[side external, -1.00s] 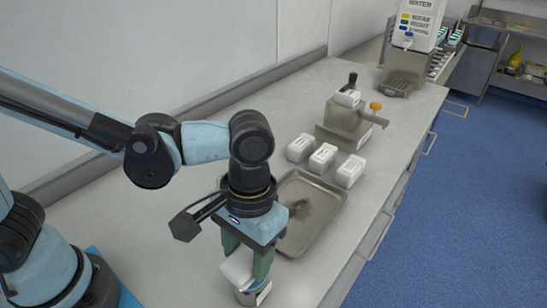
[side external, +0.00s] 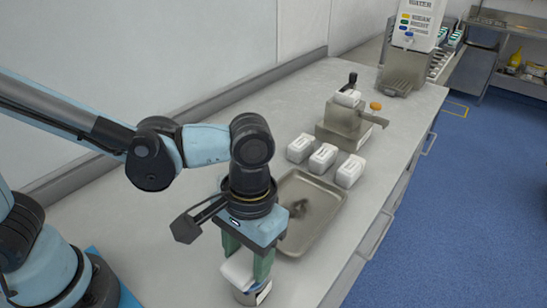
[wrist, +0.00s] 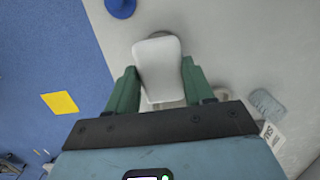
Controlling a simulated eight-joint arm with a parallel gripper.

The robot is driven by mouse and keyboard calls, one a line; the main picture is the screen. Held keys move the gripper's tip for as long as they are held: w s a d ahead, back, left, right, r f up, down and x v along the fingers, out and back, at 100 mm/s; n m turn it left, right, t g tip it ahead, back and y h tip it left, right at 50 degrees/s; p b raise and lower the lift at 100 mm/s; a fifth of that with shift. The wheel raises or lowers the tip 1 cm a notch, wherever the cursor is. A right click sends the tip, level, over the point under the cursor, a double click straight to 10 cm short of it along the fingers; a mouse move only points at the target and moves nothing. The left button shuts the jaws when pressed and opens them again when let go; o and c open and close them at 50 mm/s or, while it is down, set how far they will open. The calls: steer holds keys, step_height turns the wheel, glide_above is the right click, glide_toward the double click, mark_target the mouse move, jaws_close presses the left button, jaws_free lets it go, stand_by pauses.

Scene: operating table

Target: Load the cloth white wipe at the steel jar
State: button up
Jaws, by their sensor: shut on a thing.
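The white cloth wipe (side external: 237,274) is a pale folded block between the green fingers of my gripper (side external: 247,262). In the wrist view the wipe (wrist: 158,62) sits between both fingers of my gripper (wrist: 158,75), which is shut on it. The steel jar (side external: 252,295) stands on the counter directly below the wipe, at the bottom of the side view. The wipe and fingers hide most of its top. I cannot tell whether the wipe touches the rim or is partly inside.
A metal tray (side external: 325,213) lies just behind my gripper on the counter (side external: 190,270). Several white packs (side external: 323,158) stand beyond it, near a metal device (side external: 345,125). A water dispenser (side external: 417,25) is at the far end. The counter's right edge drops to blue floor (side external: 440,230).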

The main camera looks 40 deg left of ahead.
mark_target(248, 257)
steer(key=shift+f, duration=0.4)
stand_by(1.1)
steer(key=shift+r, duration=3.55)
steer(key=w+a+r, duration=0.2)
steer(key=w+a, duration=0.3)
steer(key=a, duration=0.5)
steer(key=w+a+r, duration=0.2)
steer(key=w+a, duration=0.3)
steer(key=a, duration=0.6)
steer(key=shift+w+a, duration=0.2)
steer(key=shift+w, duration=0.2)
